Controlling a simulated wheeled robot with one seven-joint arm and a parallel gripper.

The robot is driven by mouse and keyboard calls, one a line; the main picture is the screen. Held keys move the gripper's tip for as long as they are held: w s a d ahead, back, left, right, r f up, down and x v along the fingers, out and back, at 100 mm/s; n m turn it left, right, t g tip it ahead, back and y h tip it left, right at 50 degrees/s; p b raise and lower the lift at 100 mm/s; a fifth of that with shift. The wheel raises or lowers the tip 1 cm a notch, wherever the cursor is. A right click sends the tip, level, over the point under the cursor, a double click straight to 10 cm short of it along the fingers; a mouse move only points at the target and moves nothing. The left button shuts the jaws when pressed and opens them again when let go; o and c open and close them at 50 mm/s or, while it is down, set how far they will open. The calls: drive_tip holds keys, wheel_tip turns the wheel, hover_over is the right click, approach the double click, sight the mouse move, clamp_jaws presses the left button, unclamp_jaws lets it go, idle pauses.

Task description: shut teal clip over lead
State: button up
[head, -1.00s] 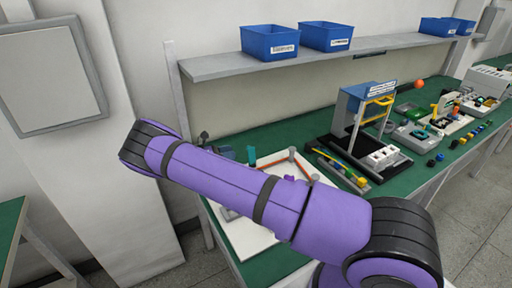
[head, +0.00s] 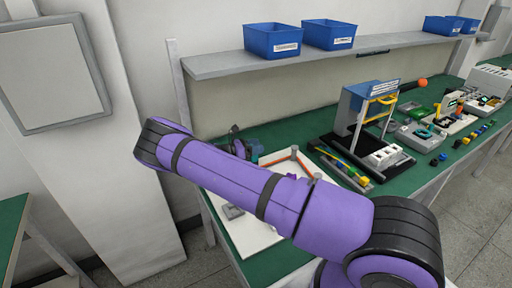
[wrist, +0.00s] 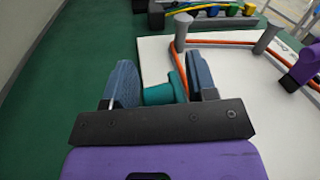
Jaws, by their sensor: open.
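The teal clip (wrist: 158,94) shows in the wrist view between the two fingers of my gripper (wrist: 162,82). The gripper is open, with the clip nearer its right finger; contact cannot be told. The clip's lower part is hidden by the gripper body. The orange lead (wrist: 228,42) runs over the white board (wrist: 245,75) around grey posts, one just beyond the clip. Whether the lead lies inside the clip cannot be told. In the head view, my arm covers much of the board (head: 250,235), and the lead (head: 297,158) shows behind it.
A purple clip (wrist: 302,68) stands at the right of the board. A dark tray with coloured parts (wrist: 205,14) lies beyond it. A blue-topped stand (head: 365,105) is to the right on the green bench. Blue bins (head: 272,40) sit on the shelf above.

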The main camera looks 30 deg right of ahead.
clamp_jaws()
drive_tip(key=shift+s+r+m, duration=0.1)
drive_tip(key=shift+s+m, duration=0.05)
drive_tip(key=shift+m, duration=0.25)
idle(0.4)
drive_tip(key=s+m, duration=0.1)
drive_tip(key=m, duration=0.2)
drive_tip(key=shift+s+r+y, duration=0.1)
drive_tip(key=shift+s+y, duration=0.2)
drive_tip(key=shift+s, duration=0.1)
drive_tip(key=m, duration=0.1)
drive_tip(key=s+m, duration=0.1)
drive_tip(key=s+m+t, duration=0.1)
drive_tip(key=m, duration=0.1)
drive_tip(key=shift+s+a+f+y, duration=0.1)
drive_tip(key=shift+f+y, duration=0.15)
drive_tip(key=shift+y, duration=0.15)
drive_tip(key=m, duration=0.1)
drive_tip(key=s+f+m+t, duration=0.1)
drive_tip(key=m, duration=0.1)
drive_tip(key=shift+s, duration=0.25)
drive_tip(key=shift+s+f+m+t, duration=0.35)
drive_tip(key=shift+f+m, duration=0.1)
drive_tip(key=shift+m, duration=0.6)
drive_tip(key=shift+s+f+m+t, duration=0.3)
drive_tip(key=shift+f+m, duration=0.1)
drive_tip(key=shift+m, duration=0.65)
